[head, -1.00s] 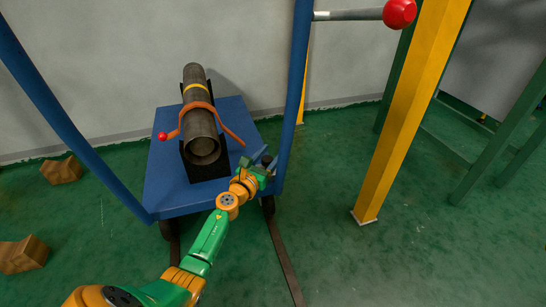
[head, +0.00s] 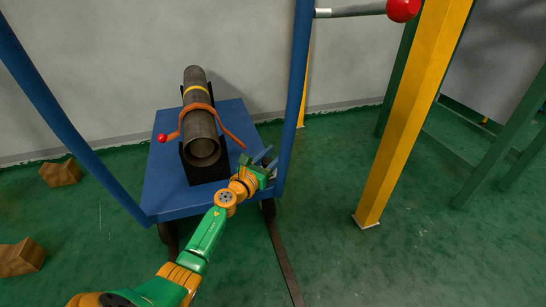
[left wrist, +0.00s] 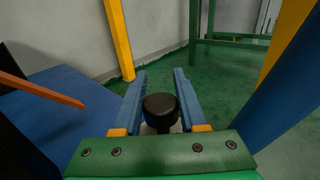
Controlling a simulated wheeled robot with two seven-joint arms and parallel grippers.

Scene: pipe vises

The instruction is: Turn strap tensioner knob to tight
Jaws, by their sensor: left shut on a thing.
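A black round knob (left wrist: 160,110) stands between the two blue fingers of my left gripper (left wrist: 160,76) in the left wrist view, close to the palm. My left gripper (head: 265,157) is shut on it at the right front edge of the blue cart (head: 160,190). In the head view the gripper hides the knob. An orange strap (head: 231,138) runs over a dark pipe (head: 196,90) with a yellow band, which rests in a black cradle (head: 208,173) on the cart. I cannot read any tight mark. My right gripper is not in view.
A blue upright bar (head: 296,90) of the cart rises just beside the left gripper. A yellow post (head: 405,130) stands to the right. A red ball-ended lever (head: 403,9) is at the top. Wooden blocks (head: 20,256) lie at left.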

